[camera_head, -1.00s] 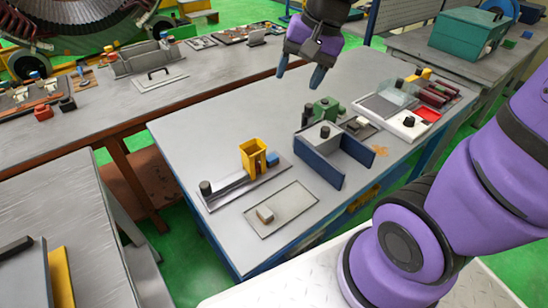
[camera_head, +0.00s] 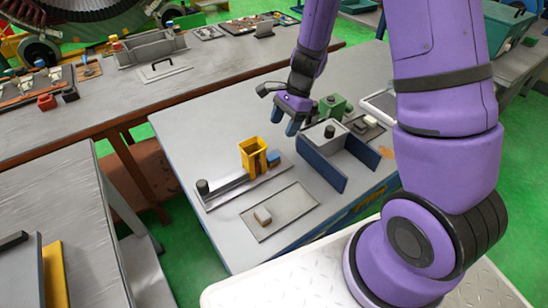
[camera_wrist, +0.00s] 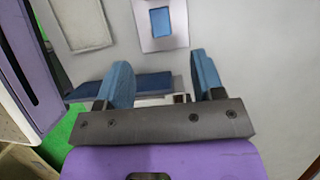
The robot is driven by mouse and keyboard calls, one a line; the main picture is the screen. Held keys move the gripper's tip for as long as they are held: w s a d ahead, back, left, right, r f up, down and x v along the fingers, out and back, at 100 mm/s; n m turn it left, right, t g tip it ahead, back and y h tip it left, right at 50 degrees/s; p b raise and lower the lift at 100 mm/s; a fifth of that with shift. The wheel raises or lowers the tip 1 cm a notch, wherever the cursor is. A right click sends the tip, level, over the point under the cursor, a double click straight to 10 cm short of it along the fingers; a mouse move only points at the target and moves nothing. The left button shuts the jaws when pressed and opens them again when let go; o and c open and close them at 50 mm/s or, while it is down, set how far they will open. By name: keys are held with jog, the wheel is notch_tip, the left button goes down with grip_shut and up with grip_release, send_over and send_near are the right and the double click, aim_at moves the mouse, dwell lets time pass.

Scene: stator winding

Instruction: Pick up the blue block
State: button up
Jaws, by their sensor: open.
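The small blue block (camera_head: 273,158) stands at the right end of a grey fixture plate (camera_head: 228,193), beside an upright yellow holder (camera_head: 254,154). In the wrist view, a blue rectangle on a pale plate (camera_wrist: 160,21) at the top centre appears to be this block. My gripper (camera_head: 287,117) is above the table, up and slightly right of the block and apart from it. Its two blue fingers (camera_wrist: 162,70) are spread with nothing held between them. The block lies ahead of the fingertips in the wrist view.
A blue-walled fixture (camera_head: 322,166) stands just right of the block; its wall (camera_wrist: 155,84) passes behind the fingers in the wrist view. A green part (camera_head: 334,106) stands behind. The table's far-left area is clear.

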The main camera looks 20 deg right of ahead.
aim_at(273, 156)
jog(key=shift+d+x, duration=0.1)
jog(key=shift+x, duration=2.6)
jog(key=shift+d+x, duration=0.15)
jog(key=shift+x, duration=2.55)
jog(key=shift+f, duration=0.1)
jog(key=c, duration=1)
